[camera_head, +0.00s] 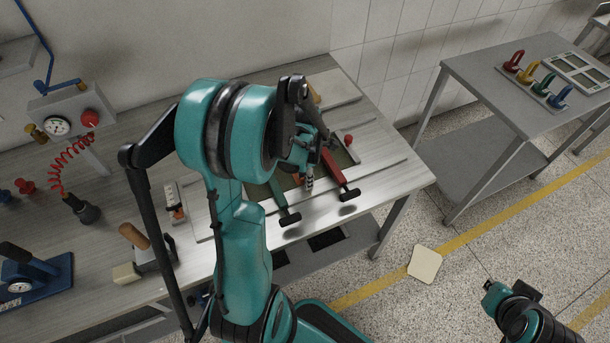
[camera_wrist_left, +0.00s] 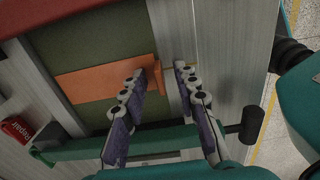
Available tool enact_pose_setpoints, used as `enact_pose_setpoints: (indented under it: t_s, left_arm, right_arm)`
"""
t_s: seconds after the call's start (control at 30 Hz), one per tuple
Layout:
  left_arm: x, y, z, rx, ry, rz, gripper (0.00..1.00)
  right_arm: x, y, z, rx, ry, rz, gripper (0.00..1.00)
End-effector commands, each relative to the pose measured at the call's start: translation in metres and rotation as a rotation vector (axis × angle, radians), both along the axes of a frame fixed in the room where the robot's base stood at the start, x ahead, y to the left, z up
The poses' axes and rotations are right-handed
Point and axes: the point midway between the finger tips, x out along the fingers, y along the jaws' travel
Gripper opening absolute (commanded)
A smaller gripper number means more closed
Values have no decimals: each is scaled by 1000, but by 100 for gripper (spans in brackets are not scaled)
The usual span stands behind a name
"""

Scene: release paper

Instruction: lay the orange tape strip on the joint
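The orange tape strip (camera_wrist_left: 100,83) lies across an olive-green panel (camera_wrist_left: 95,40) in the left wrist view, with a small upright end by the panel's metal edge. My left gripper (camera_wrist_left: 160,72) is open over that end, one finger over the strip and the other past the edge. I cannot tell whether the near finger touches the strip. In the head view my left gripper (camera_head: 308,180) is over the bench between a green clamp (camera_head: 279,194) and a red clamp (camera_head: 333,167); my arm hides much of the panel. My right arm shows at lower right; its fingers (camera_head: 492,297) are unclear.
The green bar (camera_wrist_left: 75,150) and black clamp handle (camera_wrist_left: 252,124) lie close to my left fingers. A red item marked "Repair" (camera_wrist_left: 17,129) lies nearby. A gauge stand (camera_head: 70,122) and a wooden-handled tool (camera_head: 135,238) stand left on the bench.

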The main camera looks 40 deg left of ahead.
Motion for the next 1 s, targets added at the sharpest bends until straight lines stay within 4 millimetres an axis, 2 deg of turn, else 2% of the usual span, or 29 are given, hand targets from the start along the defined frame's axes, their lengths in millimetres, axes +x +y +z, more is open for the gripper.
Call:
enact_pose_setpoints:
  t_s: [0.17, 0.5, 0.63, 0.8, 1.0]
  left_arm:
    - [0, 0, 13, 0, 0, 0, 30]
    - [0, 0, 82, 0, 0, 0, 30]
    - [0, 0, 103, 0, 0, 0, 30]
    - [0, 0, 118, 0, 0, 0, 30]
    - [0, 0, 120, 0, 0, 0, 30]
  right_arm:
    - [0, 0, 0, 0, 0, 0, 0]
    - [0, 0, 0, 0, 0, 0, 0]
    - [0, 0, 0, 0, 0, 0, 0]
    - [0, 0, 0, 0, 0, 0, 0]
    - [0, 0, 0, 0, 0, 0, 0]
